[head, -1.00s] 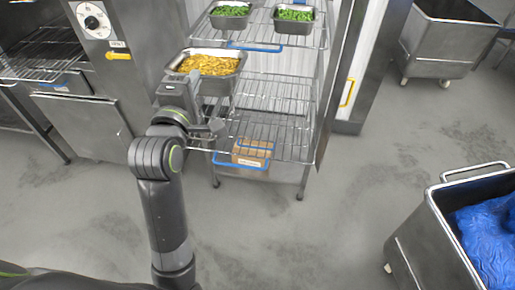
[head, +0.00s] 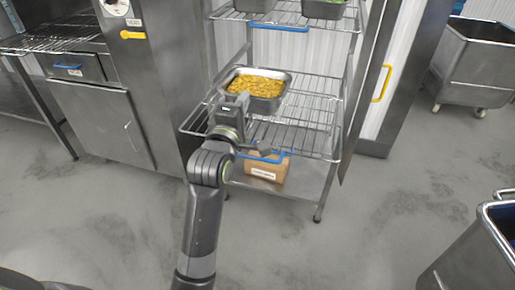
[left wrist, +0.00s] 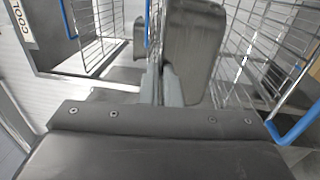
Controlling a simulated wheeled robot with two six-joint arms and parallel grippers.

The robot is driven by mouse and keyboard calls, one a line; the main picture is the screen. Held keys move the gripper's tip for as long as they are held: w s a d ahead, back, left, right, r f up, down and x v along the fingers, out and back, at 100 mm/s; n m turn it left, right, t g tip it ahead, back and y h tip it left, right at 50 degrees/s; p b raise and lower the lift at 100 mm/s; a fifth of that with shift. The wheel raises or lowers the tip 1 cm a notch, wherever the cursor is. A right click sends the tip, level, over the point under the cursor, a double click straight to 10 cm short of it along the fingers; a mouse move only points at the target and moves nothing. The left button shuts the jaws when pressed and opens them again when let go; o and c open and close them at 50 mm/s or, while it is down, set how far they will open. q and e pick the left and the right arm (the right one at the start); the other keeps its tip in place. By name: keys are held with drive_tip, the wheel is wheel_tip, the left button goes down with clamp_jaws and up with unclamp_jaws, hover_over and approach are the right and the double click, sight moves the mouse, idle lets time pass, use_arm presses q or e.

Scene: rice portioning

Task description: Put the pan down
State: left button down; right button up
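The pan (head: 284,100) is a steel rectangular tray filled with yellow-orange food. In the head view it is level at the middle wire shelf (head: 305,112), toward the back left. I cannot tell whether it rests fully on the wires or is just above them. My left gripper (head: 242,101) is at the pan's front-left rim and appears shut on it. The contact is small and partly hidden. In the left wrist view the gripper (left wrist: 163,75) shows close up among grey surfaces and wire shelves. My right gripper is in neither view.
A cardboard box (head: 266,172) lies on the bottom shelf. A steel cabinet (head: 160,85) stands close at left. The middle shelf's front and right are bare. Steel carts (head: 478,65) stand at right.

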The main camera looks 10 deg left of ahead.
sight(249, 114)
use_arm(q)
drive_tip(key=f, duration=0.2)
drive_tip(key=f+b, duration=0.1)
drive_tip(key=f, duration=0.1)
drive_tip(key=f+b, duration=0.1)
drive_tip(key=f, duration=0.1)
drive_tip(key=shift+w+d, duration=0.15)
drive_tip(key=shift+w, duration=0.15)
drive_tip(key=shift+f+b, duration=1)
drive_tip(key=shift+f, duration=1.8)
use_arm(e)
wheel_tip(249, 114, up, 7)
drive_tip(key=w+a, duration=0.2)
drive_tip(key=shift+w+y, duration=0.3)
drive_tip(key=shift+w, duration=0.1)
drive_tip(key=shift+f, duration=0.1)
use_arm(q)
drive_tip(key=c, duration=2.1)
unclamp_jaws()
drive_tip(key=shift+f, duration=0.35)
drive_tip(key=o, duration=0.5)
drive_tip(key=shift+c, duration=0.2)
drive_tip(key=shift+r, duration=0.1)
